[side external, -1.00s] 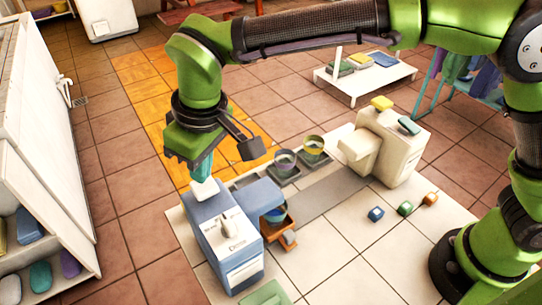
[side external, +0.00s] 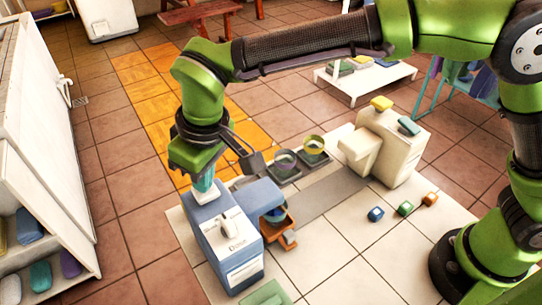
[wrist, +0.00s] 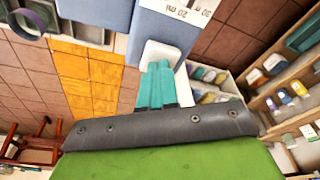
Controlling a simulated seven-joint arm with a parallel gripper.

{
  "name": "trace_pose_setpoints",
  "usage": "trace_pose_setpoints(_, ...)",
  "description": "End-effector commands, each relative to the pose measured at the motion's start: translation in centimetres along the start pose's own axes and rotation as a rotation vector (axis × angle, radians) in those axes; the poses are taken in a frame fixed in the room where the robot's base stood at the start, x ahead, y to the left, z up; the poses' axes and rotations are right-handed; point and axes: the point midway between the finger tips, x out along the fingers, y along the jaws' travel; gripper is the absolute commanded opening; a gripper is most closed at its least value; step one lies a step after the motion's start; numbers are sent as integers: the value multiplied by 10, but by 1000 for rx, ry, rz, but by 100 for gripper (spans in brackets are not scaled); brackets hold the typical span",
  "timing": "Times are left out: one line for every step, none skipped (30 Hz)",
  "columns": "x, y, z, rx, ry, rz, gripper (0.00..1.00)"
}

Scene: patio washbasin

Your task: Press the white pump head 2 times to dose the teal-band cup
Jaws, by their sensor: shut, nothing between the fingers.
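The blue dispenser (side external: 225,240) stands at the near left of the pale tiled slab. Its white pump head (wrist: 158,52) shows in the wrist view, right at my teal fingertips. A cup with a bluish band (side external: 275,215) sits at the dispenser's outlet on an orange stand (side external: 284,239). I cannot tell its band colour surely.
A purple-band cup (side external: 285,160) and a yellow-green-band cup (side external: 314,144) stand on dark trays behind. A cream dispenser (side external: 392,145) is at the back right. Small blue, green and orange blocks (side external: 405,208) lie on the slab. A white shelf (side external: 35,185) is at left.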

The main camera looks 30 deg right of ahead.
Motion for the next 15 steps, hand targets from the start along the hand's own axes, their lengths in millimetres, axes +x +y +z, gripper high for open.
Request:
trace_pose_setpoints(2,0,1,0,-4,0,0)
trace_pose_setpoints(2,0,1,0,-4,0,0)
trace_pose_setpoints(2,0,1,0,-4,0,0)
trace_pose_setpoints(2,0,1,0,-4,0,0)
trace_pose_setpoints(2,0,1,0,-4,0,0)
trace_pose_setpoints(2,0,1,0,-4,0,0)
trace_pose_setpoints(2,0,1,0,-4,0,0)
trace_pose_setpoints(2,0,1,0,-4,0,0)
trace_pose_setpoints(1,0,1,-1,-4,0,0)
trace_pose_setpoints(0,0,0,-1,-3,0,0)
trace_pose_setpoints(-1,0,0,-1,-3,0,0)
trace_pose_setpoints(-3,0,0,-1,-3,0,0)
trace_pose_setpoints(-4,0,0,-1,-3,0,0)
trace_pose_setpoints(-6,0,-1,-1,-3,0,0)
trace_pose_setpoints(-8,0,-1,-1,-3,0,0)
